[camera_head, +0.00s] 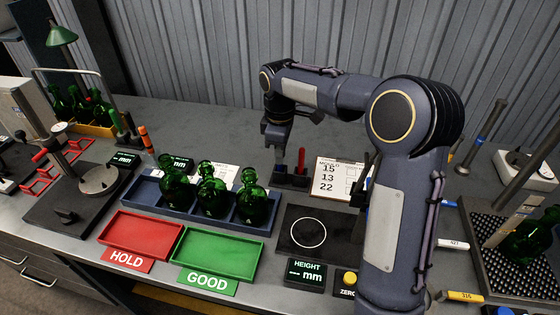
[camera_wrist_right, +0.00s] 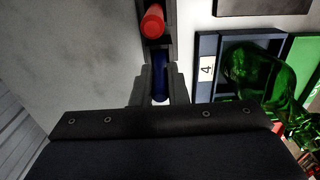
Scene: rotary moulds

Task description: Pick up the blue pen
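The blue pen (camera_wrist_right: 160,78) stands between the two fingers of my right gripper (camera_wrist_right: 160,88) in the right wrist view. Little or no gap shows beside it, and I cannot tell whether the fingers press on it. In the head view my right gripper (camera_head: 278,150) points down over the dark pen holder (camera_head: 290,180), and the blue pen is hidden there. A red pen (camera_head: 301,160) stands upright in the same holder, beside the gripper. It also shows in the right wrist view (camera_wrist_right: 152,21), just beyond the blue pen. My left gripper is not in view.
A clipboard card (camera_head: 335,179) lies right of the holder. A blue rack (camera_head: 146,193) with several green bottles stands to the left, behind a red tray (camera_head: 140,233) and a green tray (camera_head: 216,254). A black plate with a white circle (camera_head: 308,233) lies in front.

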